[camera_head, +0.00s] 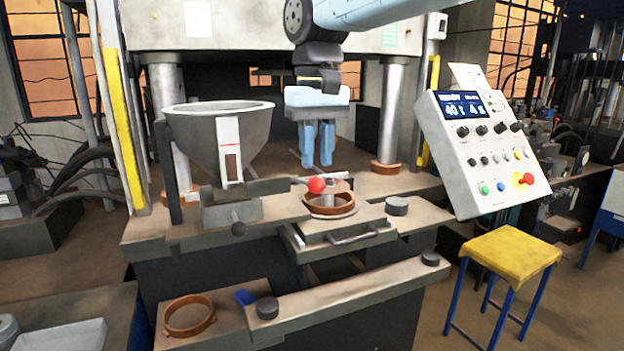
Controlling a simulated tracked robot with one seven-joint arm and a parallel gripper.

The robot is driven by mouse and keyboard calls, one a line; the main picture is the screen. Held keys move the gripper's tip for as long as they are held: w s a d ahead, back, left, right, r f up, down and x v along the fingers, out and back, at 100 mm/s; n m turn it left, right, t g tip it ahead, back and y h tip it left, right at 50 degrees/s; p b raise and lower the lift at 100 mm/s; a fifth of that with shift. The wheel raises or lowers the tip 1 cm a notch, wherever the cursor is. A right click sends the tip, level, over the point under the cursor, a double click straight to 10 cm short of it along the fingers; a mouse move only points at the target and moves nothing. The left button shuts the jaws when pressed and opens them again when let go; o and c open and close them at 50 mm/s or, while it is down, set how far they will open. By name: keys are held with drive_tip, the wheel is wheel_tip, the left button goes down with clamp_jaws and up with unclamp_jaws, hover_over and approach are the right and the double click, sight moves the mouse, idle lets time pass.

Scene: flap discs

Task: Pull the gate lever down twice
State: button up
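A lever with a red ball knob (317,185) sticks out to the right from below the grey hopper (220,140), its thin rod nearly level. The knob is in front of a copper-coloured ring (329,204) on the press bed. My gripper (318,164) points down above and slightly behind the knob in the picture, apart from it. Its two blue fingers show a narrow gap with nothing between them. The rod's inner end by the hopper's base is hard to make out.
A control panel (480,150) stands at the right, above a yellow-topped stool (510,252). Steel columns (391,110) flank the bed. Another ring (190,316) lies on the lower front shelf. A drawer handle (362,235) juts forward.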

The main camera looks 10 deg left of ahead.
wheel_tip(320, 180, down, 10)
drive_tip(key=shift+f, duration=0.2)
idle(1.8)
drive_tip(key=shift+r, duration=5.2)
